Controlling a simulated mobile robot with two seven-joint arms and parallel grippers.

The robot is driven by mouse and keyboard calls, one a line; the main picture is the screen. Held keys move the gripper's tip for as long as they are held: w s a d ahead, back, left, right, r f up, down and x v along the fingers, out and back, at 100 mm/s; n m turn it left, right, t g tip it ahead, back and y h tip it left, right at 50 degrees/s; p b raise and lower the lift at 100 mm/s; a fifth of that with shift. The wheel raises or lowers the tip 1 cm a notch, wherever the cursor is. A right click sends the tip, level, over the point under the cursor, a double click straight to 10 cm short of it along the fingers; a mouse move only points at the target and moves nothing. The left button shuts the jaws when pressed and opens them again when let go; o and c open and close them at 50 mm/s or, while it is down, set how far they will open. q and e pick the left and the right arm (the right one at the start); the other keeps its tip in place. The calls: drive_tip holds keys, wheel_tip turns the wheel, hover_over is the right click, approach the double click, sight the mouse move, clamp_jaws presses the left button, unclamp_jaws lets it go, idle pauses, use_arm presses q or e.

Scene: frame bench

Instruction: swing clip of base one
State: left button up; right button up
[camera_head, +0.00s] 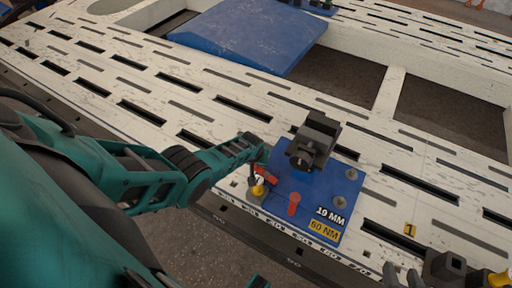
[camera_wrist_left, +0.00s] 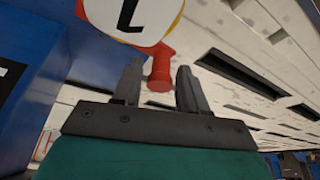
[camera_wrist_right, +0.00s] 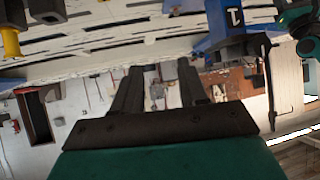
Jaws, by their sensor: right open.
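A blue base (camera_head: 330,190) with a dark clamp block (camera_head: 313,140) sits on the pale slotted frame, marked 19 MM and 60 NM. A red peg (camera_head: 293,204) stands on it. In the left wrist view, a red knob (camera_wrist_left: 161,68) hangs from a red-rimmed white disc (camera_wrist_left: 135,15) bearing a numeral. The knob is between the fingers of my left gripper (camera_wrist_left: 160,85), with a narrow gap each side. In the head view my left gripper is at the base's left edge, partly hidden.
A large blue panel (camera_head: 250,35) lies across the far frame. Dark posts (camera_head: 445,268), one beside a yellow knob (camera_head: 499,278), stand at the bottom right. The slotted surface between base and panel is clear.

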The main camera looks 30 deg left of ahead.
use_arm(q)
drive_tip(key=shift+o, duration=0.6)
drive_tip(key=shift+r, duration=0.1)
use_arm(e)
drive_tip(key=shift+d+r, duration=0.1)
use_arm(q)
drive_tip(key=shift+r+p, duration=0.2)
drive_tip(key=shift+p, duration=0.1)
drive_tip(key=p+v, duration=0.3)
drive_tip(key=shift+r, duration=0.1)
drive_tip(key=p+v, duration=0.7)
drive_tip(key=v, duration=0.2)
drive_tip(key=shift+s, duration=0.15)
use_arm(e)
wheel_tip(320, 180, up, 6)
drive_tip(key=s+d+h, duration=0.1)
drive_tip(key=d, duration=0.1)
drive_tip(key=shift+s+d, duration=0.3)
drive_tip(key=shift+d, duration=0.05)
use_arm(q)
drive_tip(key=shift+d, duration=0.1)
use_arm(e)
drive_tip(key=shift+w+r, duration=0.1)
drive_tip(key=shift+w, duration=0.05)
